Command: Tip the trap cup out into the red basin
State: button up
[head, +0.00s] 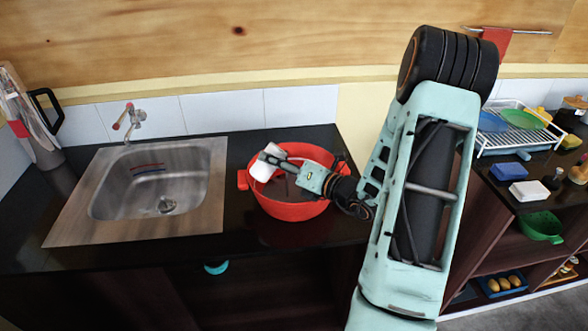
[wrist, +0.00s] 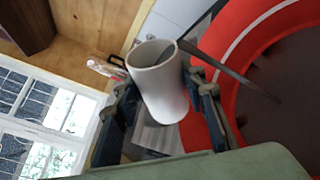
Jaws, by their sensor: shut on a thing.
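The white trap cup (head: 265,163) is held by my gripper (head: 283,165) over the left part of the red basin (head: 293,209). In the wrist view the cup (wrist: 163,88) sits between the two dark fingers of my gripper (wrist: 162,105), which touch its sides. The cup is tilted in the head view. Its open mouth shows in the wrist view, with something grey just inside that I cannot make out. The red basin (wrist: 221,40) fills the right of the wrist view. Its dark inside shows a thin grey bar across the rim.
A steel sink (head: 150,185) with a tap (head: 130,118) is left of the basin on the dark counter. A dish rack (head: 517,128) and small blocks stand at the right. A tall grey thing with a black handle (head: 45,110) leans at the far left.

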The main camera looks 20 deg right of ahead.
jog(key=shift+f+m, duration=0.4)
jog(key=shift+m, duration=0.3)
dwell(0.6)
jog(key=shift+d+r+m+t+y, duration=0.1)
jog(key=shift+r+m+t+y, duration=0.2)
jog(key=shift+m, duration=0.45)
jog(key=shift+r+m+t+y, duration=0.2)
jog(key=shift+r+m+t, duration=0.1)
jog(key=shift+m, duration=0.45)
dwell(1.1)
jog(key=shift+w+d+r+m+t+p, duration=0.1)
jog(key=shift+d+r+m+t+p, duration=0.1)
jog(key=shift+d+m+p, duration=0.25)
jog(key=shift+w+d+r+m+t+p, duration=0.1)
jog(key=shift+d+r+m+p, duration=0.05)
jog(key=shift+d+m+p, duration=0.3)
dwell(0.5)
jog(key=shift+d+r+m+t+p, duration=0.15)
jog(key=shift+r+m+t+p, duration=0.15)
jog(key=shift+m+p, duration=0.75)
dwell(0.7)
